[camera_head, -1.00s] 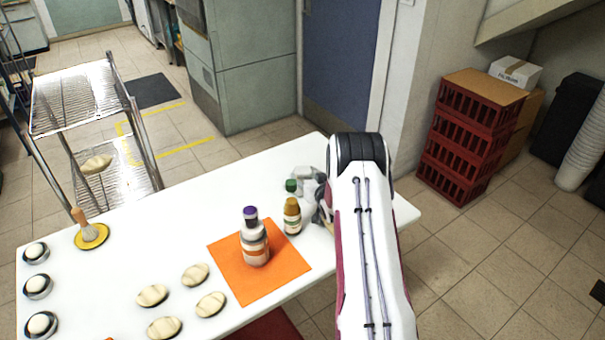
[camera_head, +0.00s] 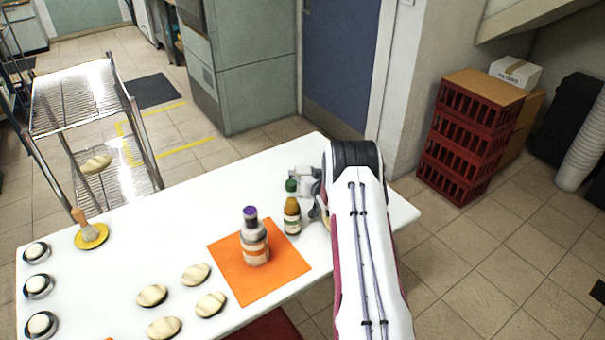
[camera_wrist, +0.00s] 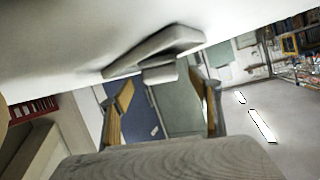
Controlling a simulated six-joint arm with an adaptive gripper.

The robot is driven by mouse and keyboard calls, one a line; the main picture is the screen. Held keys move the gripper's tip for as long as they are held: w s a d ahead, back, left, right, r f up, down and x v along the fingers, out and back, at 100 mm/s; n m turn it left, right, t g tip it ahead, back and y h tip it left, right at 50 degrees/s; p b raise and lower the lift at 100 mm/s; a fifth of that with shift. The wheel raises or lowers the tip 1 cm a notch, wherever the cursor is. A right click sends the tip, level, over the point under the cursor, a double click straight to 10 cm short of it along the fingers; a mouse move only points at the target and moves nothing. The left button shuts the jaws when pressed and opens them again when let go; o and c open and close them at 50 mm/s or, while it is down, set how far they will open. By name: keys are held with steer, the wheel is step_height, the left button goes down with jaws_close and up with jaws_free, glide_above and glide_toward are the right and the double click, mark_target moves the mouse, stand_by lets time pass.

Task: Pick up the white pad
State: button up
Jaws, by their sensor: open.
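In the wrist view, which is upside down, a flat whitish slab that looks like the white pad (camera_wrist: 150,52) lies against the white table (camera_wrist: 50,50). A smaller pale block (camera_wrist: 160,74) shows by its edge. My gripper (camera_wrist: 163,92) is open, with one finger on each side of that block and a gap between fingers and slab. In the head view my gripper (camera_head: 306,190) is low over the table's right end, partly hidden by my arm. I cannot make out the pad clearly there.
A purple-capped bottle (camera_head: 254,243) stands on an orange mat (camera_head: 238,279). Several pale oval pieces (camera_head: 195,274) lie to the left. The table's back middle is clear.

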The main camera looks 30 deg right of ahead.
mark_target(303, 170)
steer(key=shift+x, duration=1.45)
steer(key=c, duration=1.2)
steer(key=shift+r, duration=0.25)
steer(key=shift+r, duration=4.8)
